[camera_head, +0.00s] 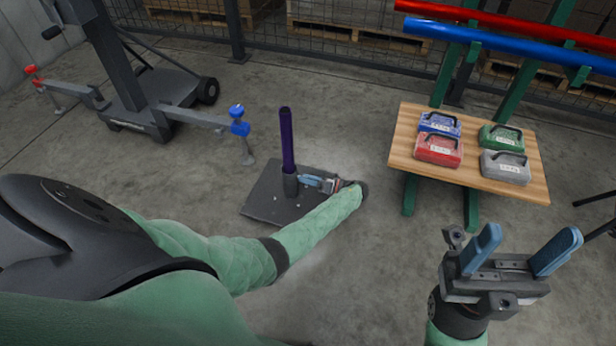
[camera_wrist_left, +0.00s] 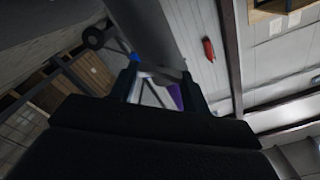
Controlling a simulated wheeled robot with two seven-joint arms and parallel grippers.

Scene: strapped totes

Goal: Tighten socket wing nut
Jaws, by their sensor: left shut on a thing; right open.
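A dark purple pole (camera_head: 287,140) stands upright in a dark socket (camera_head: 290,186) on a square black base plate (camera_head: 262,197) on the floor. My left gripper (camera_head: 312,181) is at the right side of the socket, its fingers shut on a small part there, at the place of the wing nut. The wing nut itself is hidden by the fingers. In the left wrist view the fingers (camera_wrist_left: 160,75) show dark, with a bit of the purple pole (camera_wrist_left: 176,96) between them. My right gripper (camera_head: 520,250) is open and empty at the lower right, well away from the plate.
A wooden table (camera_head: 400,150) at the right bears several labelled totes with handles, such as the red one (camera_head: 438,150). Red (camera_head: 520,22) and blue (camera_head: 500,42) pipes lie on a green rack behind. A wheeled stand (camera_head: 130,100) is at the left. Floor around the plate is clear.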

